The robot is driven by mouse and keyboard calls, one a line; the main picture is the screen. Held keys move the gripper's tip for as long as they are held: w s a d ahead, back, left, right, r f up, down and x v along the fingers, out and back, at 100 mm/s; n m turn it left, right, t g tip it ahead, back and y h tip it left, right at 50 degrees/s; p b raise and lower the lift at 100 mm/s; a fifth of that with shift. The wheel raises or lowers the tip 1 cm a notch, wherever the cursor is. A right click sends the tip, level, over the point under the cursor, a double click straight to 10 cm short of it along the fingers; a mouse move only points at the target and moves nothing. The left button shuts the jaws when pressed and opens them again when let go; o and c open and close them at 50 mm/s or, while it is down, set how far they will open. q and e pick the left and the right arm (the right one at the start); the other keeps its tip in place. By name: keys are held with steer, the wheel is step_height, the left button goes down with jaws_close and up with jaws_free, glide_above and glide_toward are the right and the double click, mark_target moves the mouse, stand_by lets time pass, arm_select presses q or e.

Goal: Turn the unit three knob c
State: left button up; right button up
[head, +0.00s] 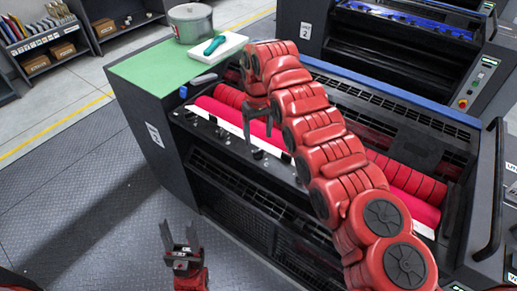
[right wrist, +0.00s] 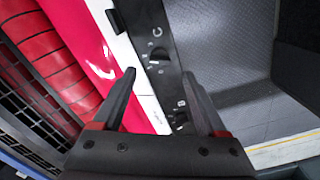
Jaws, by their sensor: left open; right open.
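Knob c (right wrist: 158,57) is a dark round knob beside a white letter C on a black strip in the right wrist view. It lies just ahead of and between my right fingertips, apparently untouched. My right gripper (right wrist: 159,73) is open and empty, with one finger on each side; in the head view it (head: 258,124) hangs over the knob strip. The unit (head: 187,170) is a dark machine with red rollers. Which knob is c cannot be told in the head view. My left gripper (head: 180,238) is open and empty, low in front of the unit.
A red roller (right wrist: 60,60) and white edge run alongside. The green top (head: 150,72) holds a pot (head: 190,24) and a white tray (head: 234,42). Floor at left is clear.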

mark_target(259, 151)
step_height(259, 151, down, 5)
steer(key=shift+f+p, duration=0.2)
steer(key=shift+p, duration=0.7)
steer(key=shift+f, duration=0.45)
jaws_close()
